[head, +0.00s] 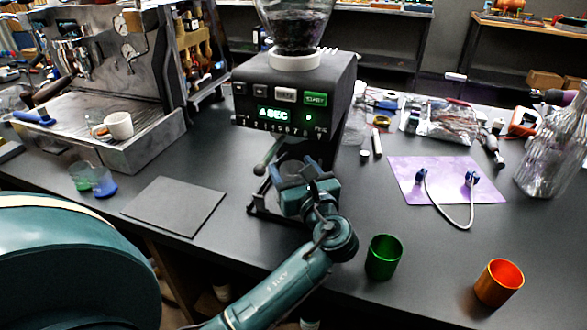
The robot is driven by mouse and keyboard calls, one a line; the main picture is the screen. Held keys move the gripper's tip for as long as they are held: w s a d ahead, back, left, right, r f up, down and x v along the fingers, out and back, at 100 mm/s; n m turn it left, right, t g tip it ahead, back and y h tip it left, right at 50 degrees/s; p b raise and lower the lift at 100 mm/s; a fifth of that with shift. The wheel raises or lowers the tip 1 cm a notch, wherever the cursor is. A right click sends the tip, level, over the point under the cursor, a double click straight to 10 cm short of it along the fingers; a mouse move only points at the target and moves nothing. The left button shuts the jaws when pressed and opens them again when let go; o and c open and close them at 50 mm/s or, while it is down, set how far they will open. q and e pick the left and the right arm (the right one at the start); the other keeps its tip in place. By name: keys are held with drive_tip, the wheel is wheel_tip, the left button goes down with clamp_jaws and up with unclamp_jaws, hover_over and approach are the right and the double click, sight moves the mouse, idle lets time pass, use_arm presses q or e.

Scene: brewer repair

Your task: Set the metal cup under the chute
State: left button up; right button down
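The grinder (290,95) stands at the centre of the bench. Its display reads 4 SEC. The chute area under its body is mostly hidden behind my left gripper (300,168). That gripper reaches in low under the grinder's front, above the stand's base. Its fingers point away from me, so whether it holds anything is hidden. Two shiny cups stand upright at the front of the bench: a green cup (384,257) just right of my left arm, and an orange cup (499,282) further right. I cannot tell which is the metal cup. My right gripper is out of view.
An espresso machine (95,85) with a white cup (118,125) stands at the left. A dark flat mat (174,206) lies left of the grinder. A purple sheet (432,180) with a cable lies to the right, beside a glass bottle (556,150).

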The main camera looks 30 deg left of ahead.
use_arm(q)
drive_tip(key=shift+o, duration=0.5)
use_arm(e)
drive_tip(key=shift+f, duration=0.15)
use_arm(q)
drive_tip(key=shift+r, duration=0.2)
drive_tip(key=v, duration=0.7)
drive_tip(key=shift+f, duration=0.1)
drive_tip(key=shift+s+d, duration=0.15)
drive_tip(key=shift+d, duration=0.05)
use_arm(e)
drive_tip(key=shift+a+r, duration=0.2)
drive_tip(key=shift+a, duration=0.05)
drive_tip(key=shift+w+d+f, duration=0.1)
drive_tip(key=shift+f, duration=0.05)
